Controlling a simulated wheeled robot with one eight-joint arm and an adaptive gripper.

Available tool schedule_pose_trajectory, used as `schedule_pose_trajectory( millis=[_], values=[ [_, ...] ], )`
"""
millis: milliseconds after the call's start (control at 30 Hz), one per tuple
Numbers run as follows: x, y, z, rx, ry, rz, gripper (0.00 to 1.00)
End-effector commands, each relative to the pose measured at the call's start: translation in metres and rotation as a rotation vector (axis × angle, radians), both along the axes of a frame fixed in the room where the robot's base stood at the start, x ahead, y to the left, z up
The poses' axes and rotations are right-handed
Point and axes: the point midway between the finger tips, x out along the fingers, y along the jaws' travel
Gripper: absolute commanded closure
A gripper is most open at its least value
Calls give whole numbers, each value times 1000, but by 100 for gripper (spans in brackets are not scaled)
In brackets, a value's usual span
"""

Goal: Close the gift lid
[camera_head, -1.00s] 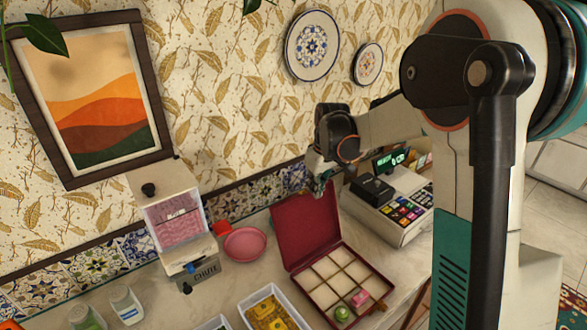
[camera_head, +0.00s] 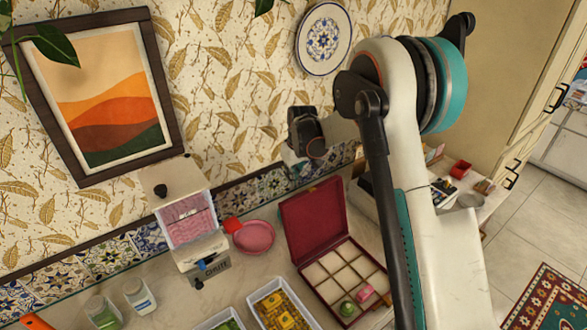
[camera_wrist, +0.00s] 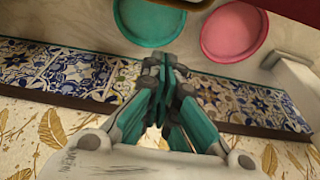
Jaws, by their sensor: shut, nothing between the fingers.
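The gift box (camera_head: 318,285) stands open on the counter in the head view. Its dark red lid (camera_head: 312,220) stands up at the back edge, tilted away from the divided base. A green piece (camera_head: 347,308) and a pink piece (camera_head: 365,293) sit in the front compartments; the others in view look empty. My gripper (camera_head: 298,162) is above and behind the lid's top edge, near the wall, its fingertips hard to make out there. In the wrist view my gripper (camera_wrist: 160,100) has its teal fingers together and empty.
A pink plate (camera_head: 254,237), a red block (camera_head: 232,225) and a dispenser (camera_head: 188,220) stand left of the box. A tray with yellow pieces (camera_head: 258,298) is in front. The wrist view shows a teal dish (camera_wrist: 148,22). The tiled wall is close to my gripper.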

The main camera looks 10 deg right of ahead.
Motion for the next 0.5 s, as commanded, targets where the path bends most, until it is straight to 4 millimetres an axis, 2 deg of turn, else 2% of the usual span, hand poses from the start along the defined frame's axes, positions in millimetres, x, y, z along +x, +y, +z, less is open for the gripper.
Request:
schedule_pose_trajectory(
  millis=[67,300,500],
  values=[
    [3,1,-13,0,0,0,100],
    [-25,-10,-8,0,0,-2,100],
    [-34,-13,-7,0,0,0,100]
  ],
)
